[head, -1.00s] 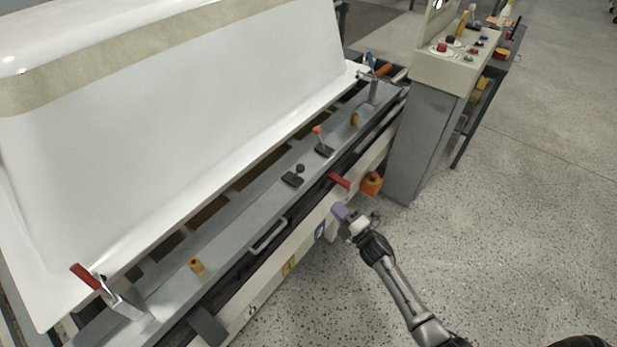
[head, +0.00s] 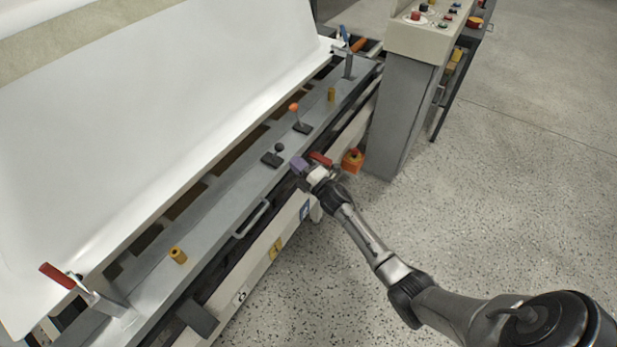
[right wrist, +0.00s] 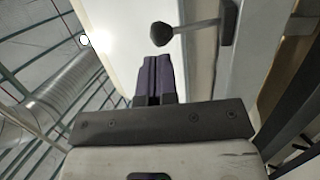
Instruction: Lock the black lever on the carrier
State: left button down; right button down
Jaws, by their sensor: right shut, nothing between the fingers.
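The black lever (head: 280,148) stands on the grey rail of the carrier (head: 215,205), a short stick with a round black knob on a dark base. In the right wrist view the black lever (right wrist: 162,34) shows its knob just beyond the fingertips, its stick running right to its base. My right gripper (head: 298,163) is shut and empty, just right of the black lever's base in the head view and apart from it. The purple fingers of my right gripper (right wrist: 157,62) are together in the right wrist view. My left gripper is not in view.
An orange-knobbed lever (head: 299,117) stands farther along the rail. A red handle (head: 320,159) is close beside my right gripper. Yellow posts (head: 177,255), a red clamp handle (head: 57,275) and a large white tub shell (head: 170,100) are nearby. A control console (head: 420,60) stands at back right.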

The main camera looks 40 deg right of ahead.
jog(key=shift+b+x, duration=0.65)
jog(key=shift+x, duration=1.3)
